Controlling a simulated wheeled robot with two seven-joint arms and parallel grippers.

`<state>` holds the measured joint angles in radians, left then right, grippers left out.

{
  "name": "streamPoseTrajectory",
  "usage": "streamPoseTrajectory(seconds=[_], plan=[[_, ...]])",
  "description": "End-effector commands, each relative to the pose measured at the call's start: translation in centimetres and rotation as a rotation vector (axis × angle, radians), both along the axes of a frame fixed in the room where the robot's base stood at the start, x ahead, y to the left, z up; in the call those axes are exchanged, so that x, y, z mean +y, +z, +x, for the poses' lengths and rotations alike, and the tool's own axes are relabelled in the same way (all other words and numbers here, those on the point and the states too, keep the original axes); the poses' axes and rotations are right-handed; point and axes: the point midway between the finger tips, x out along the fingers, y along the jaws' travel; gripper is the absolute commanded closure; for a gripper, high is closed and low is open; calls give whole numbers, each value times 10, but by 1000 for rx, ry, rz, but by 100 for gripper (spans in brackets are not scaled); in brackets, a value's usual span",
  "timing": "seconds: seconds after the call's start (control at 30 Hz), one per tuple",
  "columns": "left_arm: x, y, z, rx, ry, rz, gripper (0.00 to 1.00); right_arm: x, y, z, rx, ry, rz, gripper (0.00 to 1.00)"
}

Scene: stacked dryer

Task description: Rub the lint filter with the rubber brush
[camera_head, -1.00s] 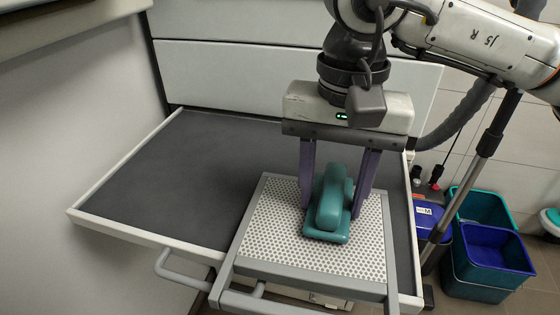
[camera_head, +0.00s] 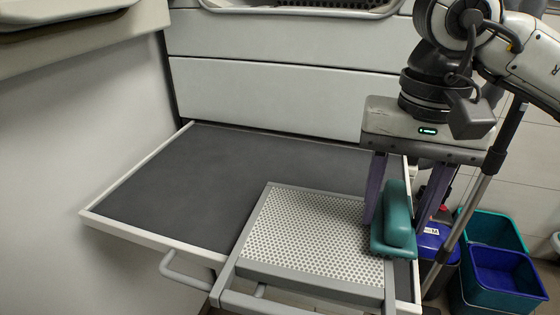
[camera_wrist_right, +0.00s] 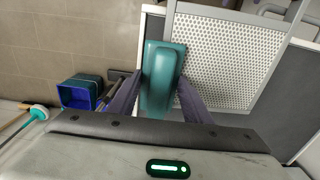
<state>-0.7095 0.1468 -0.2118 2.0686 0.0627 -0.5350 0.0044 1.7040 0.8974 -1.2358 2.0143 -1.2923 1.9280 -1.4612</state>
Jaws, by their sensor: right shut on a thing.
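The lint filter (camera_head: 310,232) is a grey frame with a white perforated sheet, lying on the dark pull-out shelf. It also shows in the right wrist view (camera_wrist_right: 228,50). My right gripper (camera_head: 402,225) is shut on the teal rubber brush (camera_head: 398,222). The brush is at the right edge of the filter, overlapping its frame in the head view. In the right wrist view the brush (camera_wrist_right: 162,78) sits between the two purple fingers, beside the perforated sheet. I cannot tell whether it touches the filter. My left gripper is not in view.
The shelf (camera_head: 220,180) has free room left of the filter and behind it. Its raised white rim runs along the left and front. Blue and teal buckets (camera_head: 490,265) and a pole (camera_head: 470,205) stand on the floor at the right.

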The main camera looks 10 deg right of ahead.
Motion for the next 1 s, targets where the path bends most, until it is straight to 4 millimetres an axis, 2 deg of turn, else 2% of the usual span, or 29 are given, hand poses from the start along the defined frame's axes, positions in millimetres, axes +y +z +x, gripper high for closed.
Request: streamPoseTrajectory(seconds=[0.03,0.37,0.6,1.0], plan=[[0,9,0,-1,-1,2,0,1,20,0,-6,2,3,76],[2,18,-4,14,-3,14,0,0,48,-1,-1,-1,3,76],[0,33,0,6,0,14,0,0,68,-1,-2,-3,2,76],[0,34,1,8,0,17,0,-1,76,-1,-2,-4,2,76]])
